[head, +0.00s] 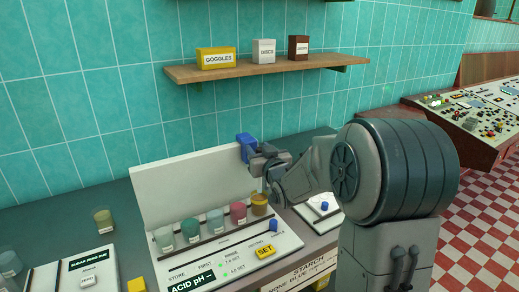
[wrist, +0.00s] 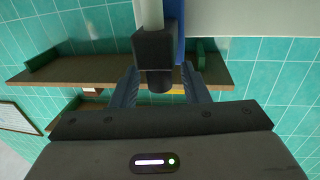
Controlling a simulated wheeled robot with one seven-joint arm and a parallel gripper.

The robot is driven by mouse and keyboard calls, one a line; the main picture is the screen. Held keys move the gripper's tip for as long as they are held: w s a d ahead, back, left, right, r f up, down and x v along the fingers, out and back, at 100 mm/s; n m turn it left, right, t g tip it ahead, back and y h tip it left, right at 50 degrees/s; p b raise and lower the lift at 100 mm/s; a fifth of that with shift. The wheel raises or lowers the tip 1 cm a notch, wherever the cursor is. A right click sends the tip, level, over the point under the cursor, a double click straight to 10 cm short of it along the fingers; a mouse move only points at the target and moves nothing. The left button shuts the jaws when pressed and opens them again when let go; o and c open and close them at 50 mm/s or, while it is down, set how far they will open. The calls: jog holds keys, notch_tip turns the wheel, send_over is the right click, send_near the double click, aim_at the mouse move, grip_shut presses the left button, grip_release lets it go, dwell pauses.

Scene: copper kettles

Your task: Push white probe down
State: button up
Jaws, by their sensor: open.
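The probe shows in the wrist view as a pale white rod (wrist: 149,13) with a dark block-shaped part (wrist: 155,50) at its end. My gripper (wrist: 160,72) is open, with one finger on each side of that dark part; I cannot tell if they touch it. A blue piece (wrist: 181,35) is just beside the rod. In the head view my gripper (head: 262,162) is above the yellow jar, close to a blue block (head: 246,148) at the white back panel.
A white panel (head: 180,180) stands behind a row of several coloured jars (head: 215,221), with a yellow SET button (head: 265,251) in front. A wooden shelf (head: 270,68) with boxes is on the tiled wall above. Another white station (head: 70,270) is at the left.

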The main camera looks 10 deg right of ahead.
grip_shut()
notch_tip(320, 180, down, 8)
jog(key=b, duration=0.8)
jog(key=shift+r+b, duration=0.25)
jog(key=shift+b, duration=0.1)
grip_release()
jog(key=shift+f, duration=0.1)
jog(key=s+d, duration=0.2)
jog(key=s, duration=1.1)
jog(key=shift+s+b, duration=0.35)
jog(key=shift+b, duration=0.05)
